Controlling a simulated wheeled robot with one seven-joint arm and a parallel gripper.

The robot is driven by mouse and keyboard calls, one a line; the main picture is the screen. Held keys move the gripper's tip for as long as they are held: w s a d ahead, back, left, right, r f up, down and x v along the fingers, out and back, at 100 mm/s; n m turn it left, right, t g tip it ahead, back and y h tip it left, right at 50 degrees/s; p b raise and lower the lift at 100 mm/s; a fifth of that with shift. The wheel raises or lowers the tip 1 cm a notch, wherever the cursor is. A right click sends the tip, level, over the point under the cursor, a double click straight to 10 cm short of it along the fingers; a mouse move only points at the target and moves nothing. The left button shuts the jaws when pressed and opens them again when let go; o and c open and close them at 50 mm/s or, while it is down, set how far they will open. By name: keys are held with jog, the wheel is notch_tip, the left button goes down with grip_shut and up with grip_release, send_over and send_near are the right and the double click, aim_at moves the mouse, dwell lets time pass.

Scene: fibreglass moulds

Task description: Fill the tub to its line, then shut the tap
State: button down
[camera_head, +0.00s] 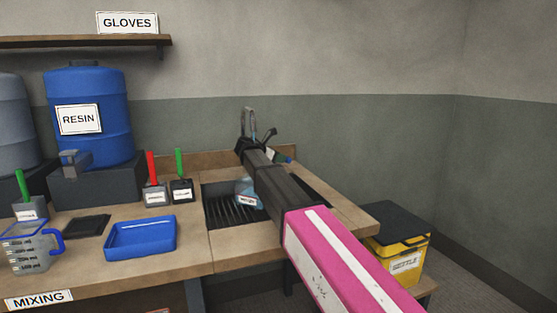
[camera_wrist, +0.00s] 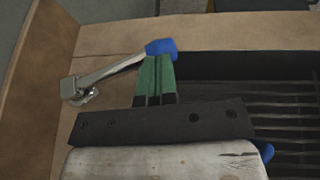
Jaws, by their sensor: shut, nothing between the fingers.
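The tap (camera_head: 250,122) stands at the back of the sink, its curved spout partly behind my dark wrist in the head view. In the wrist view a metal lever (camera_wrist: 108,72) with a blue tip (camera_wrist: 160,47) reaches in from the left. My gripper (camera_wrist: 156,70) is shut and empty, its green fingers right by the blue tip; I cannot tell whether they touch. A pale blue labelled vessel (camera_head: 247,193), seemingly the tub, sits in the sink, partly hidden by my arm. A blue edge (camera_wrist: 267,151) shows in the wrist view. The water level, fill line and any flow cannot be made out.
The sink's dark slatted grate (camera_head: 228,211) lies around the vessel. On the bench stand a blue tray (camera_head: 140,238), a clear jug (camera_head: 28,248), brush pots (camera_head: 181,190) and the blue resin drum (camera_head: 88,118). A yellow bin (camera_head: 402,262) stands right of the bench.

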jog(key=v, duration=1)
jog(key=shift+s+a+r, duration=0.15)
jog(key=shift+a, duration=0.15)
